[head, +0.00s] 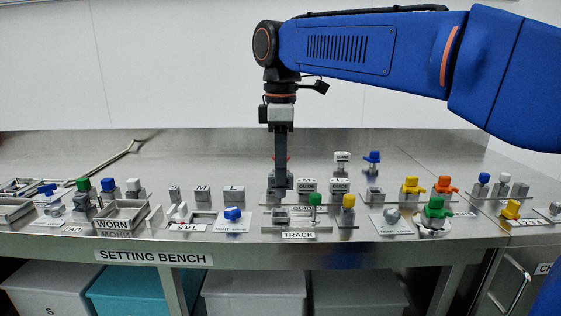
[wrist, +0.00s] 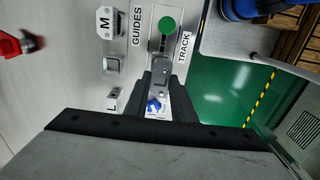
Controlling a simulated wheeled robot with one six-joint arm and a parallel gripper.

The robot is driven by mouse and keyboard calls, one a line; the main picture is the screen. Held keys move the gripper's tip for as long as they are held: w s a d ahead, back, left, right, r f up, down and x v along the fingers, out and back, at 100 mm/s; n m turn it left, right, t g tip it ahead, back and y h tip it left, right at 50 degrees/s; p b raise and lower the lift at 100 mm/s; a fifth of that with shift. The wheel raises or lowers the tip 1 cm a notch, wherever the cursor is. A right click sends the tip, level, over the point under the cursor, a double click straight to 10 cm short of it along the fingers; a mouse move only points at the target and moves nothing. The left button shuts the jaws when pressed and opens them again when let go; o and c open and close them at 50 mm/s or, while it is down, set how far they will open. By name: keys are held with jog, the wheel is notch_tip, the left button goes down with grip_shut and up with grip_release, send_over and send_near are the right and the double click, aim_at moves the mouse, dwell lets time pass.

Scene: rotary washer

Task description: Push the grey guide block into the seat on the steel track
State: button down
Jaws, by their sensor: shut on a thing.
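My gripper (head: 282,186) points straight down above the left part of the steel track (head: 292,229) and is shut on the grey guide block (wrist: 161,74). In the wrist view, the block shows between the dark fingers, over the track strip and below the green knob (wrist: 167,25).
A yellow knob (head: 348,201) stands right of the track. A blue-topped part (head: 232,213) lies to the left. An open holder (wrist: 113,65) is beside the track.

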aim_at(281, 196)
jog(key=shift+f, duration=3)
jog(key=shift+f, duration=0.1)
jog(key=c, duration=1.4)
grip_release()
notch_tip(281, 196, up, 16)
jog(key=s+d+f+m+t, duration=0.1)
jog(key=s+d+f+m, duration=0.3)
jog(key=d+f, duration=0.3)
jog(key=s+d+f+m+t, duration=0.1)
jog(key=s+d+f+m, duration=0.35)
jog(key=d, duration=0.55)
jog(key=s+d+f+m+t, duration=0.1)
jog(key=s+d+f+m, duration=0.2)
jog(key=f, duration=0.4)
jog(key=s+d+f+m+t, duration=0.1)
jog(key=s+d+f+m, duration=0.2)
jog(key=s+f, duration=0.2)
jog(key=s+d+f+m, duration=0.3)
jog(key=s+d+f, duration=0.1)
jog(key=f, duration=0.6)
jog(key=shift+f+t, duration=0.25)
jog(key=shift+t, duration=0.15)
